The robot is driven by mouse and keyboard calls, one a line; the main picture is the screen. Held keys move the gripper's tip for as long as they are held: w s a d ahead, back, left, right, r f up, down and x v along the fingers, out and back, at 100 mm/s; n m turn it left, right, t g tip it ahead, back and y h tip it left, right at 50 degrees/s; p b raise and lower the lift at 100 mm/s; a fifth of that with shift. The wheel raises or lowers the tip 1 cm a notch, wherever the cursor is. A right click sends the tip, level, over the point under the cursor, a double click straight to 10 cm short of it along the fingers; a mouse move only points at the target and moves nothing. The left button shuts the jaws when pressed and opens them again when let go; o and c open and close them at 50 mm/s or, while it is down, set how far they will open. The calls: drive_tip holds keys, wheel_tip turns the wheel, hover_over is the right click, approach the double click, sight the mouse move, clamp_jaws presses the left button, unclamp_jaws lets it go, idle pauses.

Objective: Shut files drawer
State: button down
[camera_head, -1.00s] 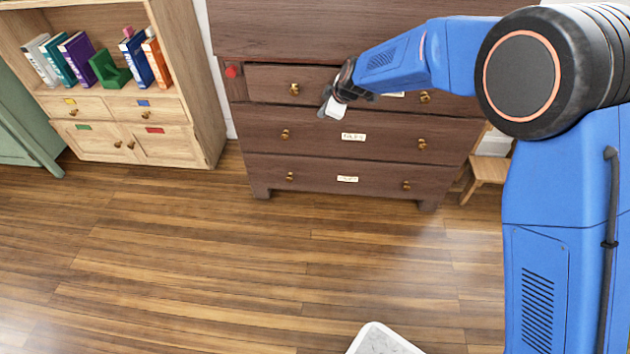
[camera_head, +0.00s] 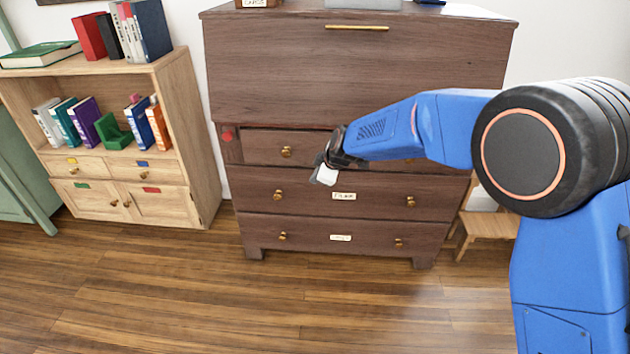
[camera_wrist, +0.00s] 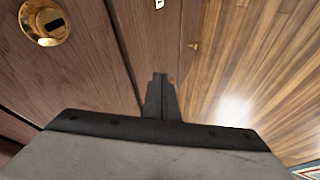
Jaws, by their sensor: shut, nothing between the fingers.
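A dark wood chest (camera_head: 280,75) has three stacked drawers below a large upper panel. The middle drawer (camera_head: 305,205) has two brass knobs and a white label (camera_head: 344,196), its lettering too small to read surely. The top drawer (camera_head: 262,146) is partly hidden by my arm. All drawer fronts look nearly flush; a small gap cannot be ruled out. My gripper (camera_head: 326,175) is shut and empty, in front of the middle drawer's upper edge, left of its label. In the wrist view, the closed fingers (camera_wrist: 162,95) are before dark wood fronts; contact is unclear. A brass knob (camera_wrist: 45,22) shows upper left.
A light wood bookcase (camera_head: 185,130) with books stands left of the chest. A small wooden stool (camera_head: 485,225) stands to its right. The wood floor (camera_head: 200,300) in front is clear.

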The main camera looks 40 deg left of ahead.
drive_tip(key=w+d+r+m+h, duration=0.15)
drive_tip(key=d+r, duration=0.45)
drive_tip(key=d, duration=0.6)
drive_tip(key=d+r+m+t, duration=0.1)
drive_tip(key=d+r+m, duration=0.35)
drive_tip(key=d, duration=0.75)
drive_tip(key=w+d+r+m, duration=0.1)
drive_tip(key=d+r, duration=0.7)
drive_tip(key=d, duration=0.3)
drive_tip(key=s+d+r+m+t+h, duration=0.1)
drive_tip(key=s+d+m, duration=0.25)
drive_tip(key=d, duration=0.75)
drive_tip(key=s+d+r+m+h, duration=0.1)
drive_tip(key=s+d+m, duration=0.25)
drive_tip(key=d, duration=0.65)
drive_tip(key=s+d+f+m+h, duration=0.1)
drive_tip(key=s+d+m, duration=0.3)
drive_tip(key=s+d, duration=0.6)
drive_tip(key=s+d+f+m+h, duration=0.2)
drive_tip(key=s+d+f+m, duration=0.2)
drive_tip(key=s+d, duration=0.7)
drive_tip(key=shift+s+f+m, duration=0.35)
drive_tip(key=shift+s+m, duration=0.15)
drive_tip(key=shift+d+h, duration=0.15)
drive_tip(key=shift+h, duration=0.1)
